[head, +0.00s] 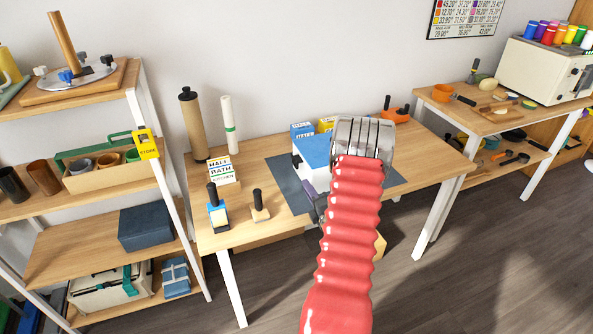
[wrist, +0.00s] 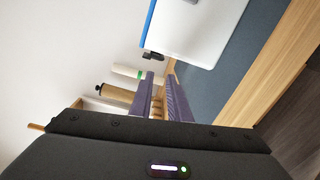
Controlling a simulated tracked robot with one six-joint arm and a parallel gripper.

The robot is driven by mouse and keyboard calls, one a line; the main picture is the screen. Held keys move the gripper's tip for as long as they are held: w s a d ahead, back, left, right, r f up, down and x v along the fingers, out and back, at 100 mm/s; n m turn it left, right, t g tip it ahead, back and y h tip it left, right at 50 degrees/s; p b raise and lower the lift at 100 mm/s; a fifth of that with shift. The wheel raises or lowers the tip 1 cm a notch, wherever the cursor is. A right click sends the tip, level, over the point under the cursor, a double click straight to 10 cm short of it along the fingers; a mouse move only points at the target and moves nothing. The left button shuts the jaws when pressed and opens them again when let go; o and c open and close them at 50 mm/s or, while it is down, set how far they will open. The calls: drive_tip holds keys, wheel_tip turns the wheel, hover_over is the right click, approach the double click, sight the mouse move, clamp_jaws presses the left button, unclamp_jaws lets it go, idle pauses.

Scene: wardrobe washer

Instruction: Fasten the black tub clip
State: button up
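A white tub with a blue lid (head: 314,150) stands on a dark mat on the middle table, partly hidden behind my arm. In the wrist view the white tub (wrist: 205,30) is at the top, with a blue edge along its left. A small black clip (wrist: 152,56) sticks out at the tub's lower left corner; whether it is fastened cannot be told. My gripper (wrist: 160,76) has two purple fingers with a gap between them and nothing held. The fingertips appear just below the clip in the picture, apart from it. In the head view the gripper is mostly hidden by my red arm.
The dark mat (head: 287,182) lies under the tub. Stampers (head: 260,207), small boxes (head: 223,170) and tall rolls (head: 193,125) stand on the table's left side. Orange items (head: 396,114) are at its back right. A loaded shelf (head: 95,98) stands at the left.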

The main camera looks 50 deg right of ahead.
sight(297, 167)
drive_tip(key=shift+s+d+f, duration=0.2)
drive_tip(key=shift+s+f, duration=0.2)
drive_tip(key=shift+s, duration=0.2)
drive_tip(key=x, duration=1.3)
drive_tip(key=shift+w+d+r, duration=0.25)
drive_tip(key=shift+w+r, duration=0.05)
drive_tip(key=shift+w, duration=0.05)
drive_tip(key=shift+c, duration=0.2)
